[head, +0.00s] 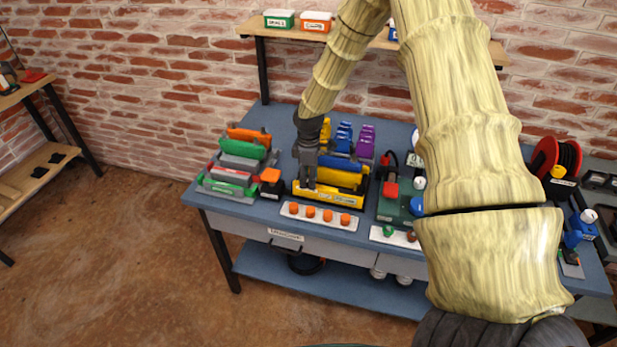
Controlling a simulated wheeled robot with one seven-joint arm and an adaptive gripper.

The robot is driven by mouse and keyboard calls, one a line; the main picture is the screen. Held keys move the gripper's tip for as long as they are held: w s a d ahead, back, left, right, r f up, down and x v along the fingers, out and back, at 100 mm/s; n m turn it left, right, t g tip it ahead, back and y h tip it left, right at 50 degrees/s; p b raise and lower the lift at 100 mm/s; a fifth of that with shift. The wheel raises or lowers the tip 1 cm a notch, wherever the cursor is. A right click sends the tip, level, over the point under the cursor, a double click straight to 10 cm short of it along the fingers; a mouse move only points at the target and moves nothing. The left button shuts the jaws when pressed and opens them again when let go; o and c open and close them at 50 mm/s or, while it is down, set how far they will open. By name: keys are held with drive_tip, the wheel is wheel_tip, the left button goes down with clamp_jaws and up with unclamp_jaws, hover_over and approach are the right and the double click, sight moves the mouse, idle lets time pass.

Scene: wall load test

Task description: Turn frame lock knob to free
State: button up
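My gripper (308,182) points down at the left end of a yellow frame (347,200) labelled on its front, which holds a blue and a yellow plate. The fingertips are small and dark, and I cannot tell whether they touch anything or are open. No knob with a readable frame lock label shows. A white strip (301,218) with several orange knobs (327,215) lies in front of the yellow frame. A green unit (392,206) with a red part (390,190) stands to the right.
These stand on a blue-grey workbench (245,210). A grey-green fixture (230,190) with upright plates is at left. Blue and purple pieces (366,140) stand behind. A red cable reel (555,155) is at right. A shelf (370,40) runs above. My arm hides part of the bench.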

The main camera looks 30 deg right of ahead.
drive_tip(key=o, duration=0.4)
drive_tip(key=shift+d, duration=0.15)
wheel_tip(320, 180, up, 12)
drive_tip(key=shift+w+d, duration=0.1)
drive_tip(key=shift+w, duration=0.05)
idle(0.4)
idle(0.4)
